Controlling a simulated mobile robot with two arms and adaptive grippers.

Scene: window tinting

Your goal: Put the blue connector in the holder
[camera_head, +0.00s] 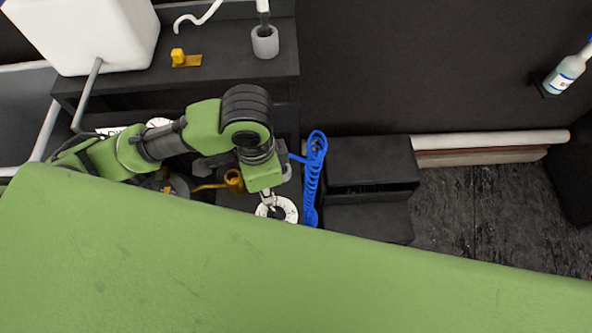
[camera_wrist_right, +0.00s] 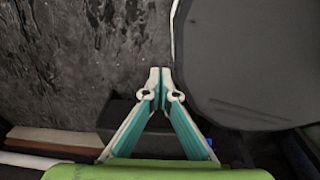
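A blue coiled hose (camera_head: 312,178) hangs beside the black bench in the head view. Its upper end runs left toward my left wrist, where a small grey cup-like piece (camera_head: 287,173) shows. I cannot make out the blue connector or whether it sits in that piece. My left gripper (camera_head: 268,207) points down over a white dial (camera_head: 287,207), just left of the hose. It is small and partly hidden, so its opening is unclear. My right gripper (camera_wrist_right: 160,76) has its teal fingers together at the tips with nothing between them.
A grey cup (camera_head: 265,42), a yellow fitting (camera_head: 178,57) and a white tank (camera_head: 90,35) stand on the upper shelf. An orange cup (camera_head: 233,181) is beside my left wrist. A spray bottle (camera_head: 567,74) is at the right wall. Long rolls (camera_head: 490,140) lie along the wall.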

